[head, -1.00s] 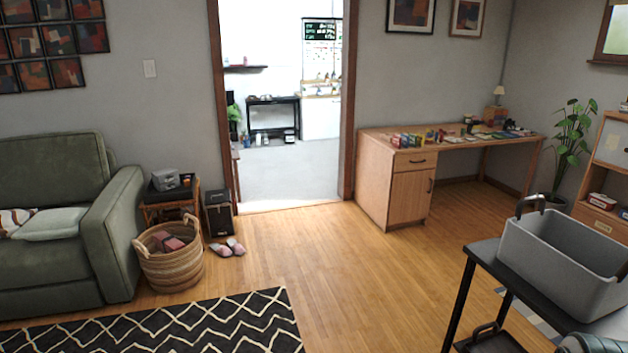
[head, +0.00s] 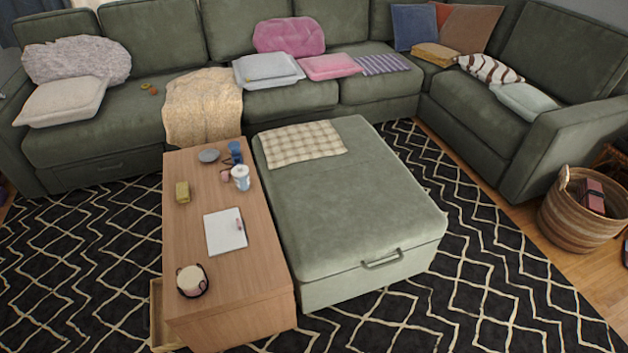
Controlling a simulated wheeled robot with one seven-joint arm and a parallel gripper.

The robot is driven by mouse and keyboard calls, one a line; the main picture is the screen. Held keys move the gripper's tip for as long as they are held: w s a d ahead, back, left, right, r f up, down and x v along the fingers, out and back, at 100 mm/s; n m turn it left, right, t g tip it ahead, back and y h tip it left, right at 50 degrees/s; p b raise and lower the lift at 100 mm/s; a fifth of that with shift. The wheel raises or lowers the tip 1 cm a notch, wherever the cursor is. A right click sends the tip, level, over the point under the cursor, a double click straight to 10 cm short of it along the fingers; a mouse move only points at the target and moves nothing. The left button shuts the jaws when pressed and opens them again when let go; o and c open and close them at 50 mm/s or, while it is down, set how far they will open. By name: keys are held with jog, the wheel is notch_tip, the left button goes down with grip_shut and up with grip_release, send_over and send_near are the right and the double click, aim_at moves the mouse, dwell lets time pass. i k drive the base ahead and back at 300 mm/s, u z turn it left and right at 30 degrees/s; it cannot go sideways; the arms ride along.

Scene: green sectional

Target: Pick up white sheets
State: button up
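No thing in the head view is plainly marked as the white sheets. A pale grey-white folded stack (head: 268,70) lies on the middle sofa seat; I cannot tell whether it is sheets or cushions. A white pad or paper (head: 225,232) with a pen on it lies on the wooden coffee table (head: 250,285). A whitish cushion-like item (head: 62,101) lies on the left sofa seat, and a pale folded item (head: 525,102) lies on the right section. My gripper is not in view.
The green ottoman (head: 350,205) with a checked cloth (head: 300,145) stands beside the coffee table. A beige throw (head: 203,108) hangs over the sofa seat. A wicker basket (head: 580,222) stands at right. The patterned rug (head: 500,270) is clear at front right.

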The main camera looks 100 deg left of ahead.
aim_at(225, 232)
jog(key=u, duration=3.95)
jog(key=i, duration=1.65)
